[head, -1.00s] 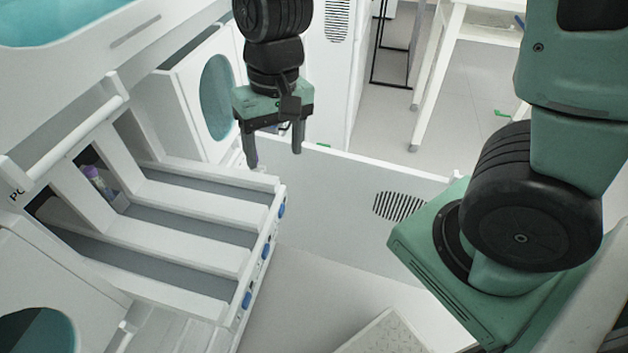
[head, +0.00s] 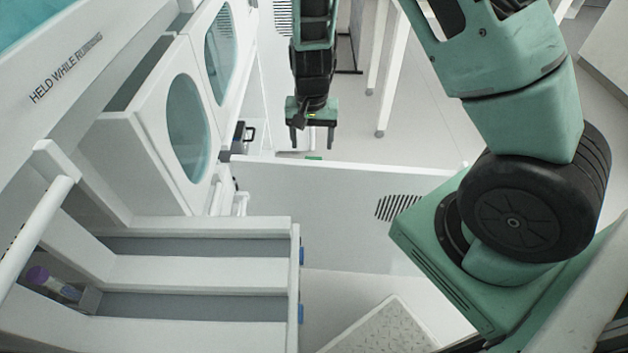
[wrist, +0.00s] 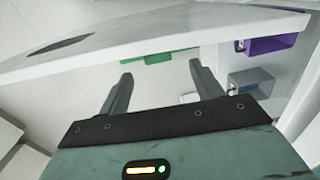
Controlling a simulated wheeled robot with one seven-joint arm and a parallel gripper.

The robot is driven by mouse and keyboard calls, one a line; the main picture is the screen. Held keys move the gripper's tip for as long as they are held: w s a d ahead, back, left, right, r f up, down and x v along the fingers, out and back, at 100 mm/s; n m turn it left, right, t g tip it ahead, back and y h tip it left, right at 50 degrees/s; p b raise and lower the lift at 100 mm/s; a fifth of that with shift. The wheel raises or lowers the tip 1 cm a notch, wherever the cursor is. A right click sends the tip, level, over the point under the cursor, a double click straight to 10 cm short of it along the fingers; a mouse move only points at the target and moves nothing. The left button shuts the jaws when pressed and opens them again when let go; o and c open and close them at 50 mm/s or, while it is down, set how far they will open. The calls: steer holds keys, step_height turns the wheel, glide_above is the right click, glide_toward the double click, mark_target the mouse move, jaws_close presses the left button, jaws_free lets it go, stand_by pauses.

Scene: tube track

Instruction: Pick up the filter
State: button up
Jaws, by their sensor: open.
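No thing in these frames can be told for sure as the filter. My gripper (head: 312,146) is open and points down beyond the far end of the white track frame, with nothing between its fingers. In the wrist view its two fingers (wrist: 160,70) are spread apart and empty. A flat green piece (wrist: 158,54) lies beyond the fingertips there, apart from them. It seems to be the small green patch (head: 313,158) just below the gripper in the head view.
A white panel (head: 340,200) stands below the gripper, and its edge crosses the wrist view (wrist: 150,40). A purple bin (wrist: 272,44) and a grey-blue bin (wrist: 252,80) sit at right. A purple-capped tube (head: 38,275) lies in the white rack (head: 200,270).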

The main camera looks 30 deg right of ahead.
mark_target(314, 157)
steer(key=shift+d+f, duration=0.15)
steer(key=shift+f, duration=1.4)
steer(key=shift+d+f, duration=0.15)
steer(key=shift+f, duration=1.4)
jaws_close()
steer(key=shift+w+r, duration=0.1)
